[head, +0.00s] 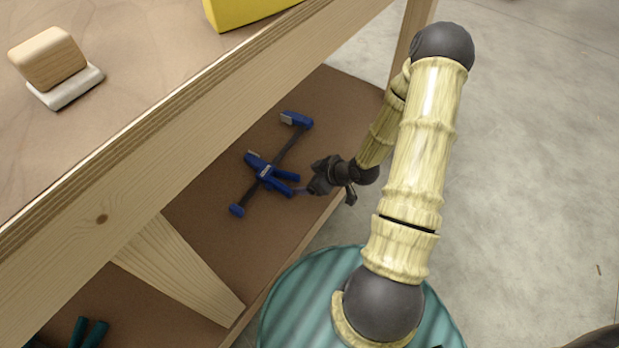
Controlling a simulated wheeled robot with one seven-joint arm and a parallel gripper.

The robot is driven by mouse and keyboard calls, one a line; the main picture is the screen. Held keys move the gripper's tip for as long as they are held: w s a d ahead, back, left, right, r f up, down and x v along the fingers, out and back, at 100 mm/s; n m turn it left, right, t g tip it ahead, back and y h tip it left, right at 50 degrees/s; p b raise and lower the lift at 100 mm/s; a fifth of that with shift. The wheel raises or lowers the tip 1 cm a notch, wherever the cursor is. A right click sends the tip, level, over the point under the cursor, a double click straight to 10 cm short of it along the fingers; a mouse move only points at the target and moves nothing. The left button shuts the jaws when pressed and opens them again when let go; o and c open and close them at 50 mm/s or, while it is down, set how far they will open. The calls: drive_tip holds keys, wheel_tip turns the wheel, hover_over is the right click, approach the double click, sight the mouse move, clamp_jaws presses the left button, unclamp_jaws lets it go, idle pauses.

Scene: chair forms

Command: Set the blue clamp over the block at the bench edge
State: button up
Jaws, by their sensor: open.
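The blue clamp (265,172) lies on the brown lower shelf (215,220) of the bench. Its dark bar runs diagonally, with a blue jaw at each end and blue handles near the middle pointing right. My gripper (311,187) is just right of the handles, low over the shelf. It is open, and I cannot tell whether it touches the handles. A wooden block (47,60) with a pale base (66,86) stands on the bench top (130,50) at the upper left, a little back from the front edge.
The bench's thick front edge (160,120) overhangs the shelf. A slanted wooden brace (180,270) stands left of the clamp. Dark green handles (88,334) show at the lower left. A yellow object (240,10) sits on the bench top. The concrete floor at right is mostly clear.

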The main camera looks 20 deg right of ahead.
sight(288, 180)
drive_tip(key=shift+f, duration=0.1)
drive_tip(key=b+x, duration=0.6)
drive_tip(key=x, duration=0.4)
drive_tip(key=shift+w+a+f, duration=0.2)
drive_tip(key=shift+w+f, duration=0.05)
drive_tip(key=shift+f, duration=0.05)
drive_tip(key=c, duration=1.4)
drive_tip(key=shift+r, duration=0.2)
wheel_tip(288, 180, up, 5)
drive_tip(key=p, duration=0.4)
drive_tip(key=shift+c, duration=0.2)
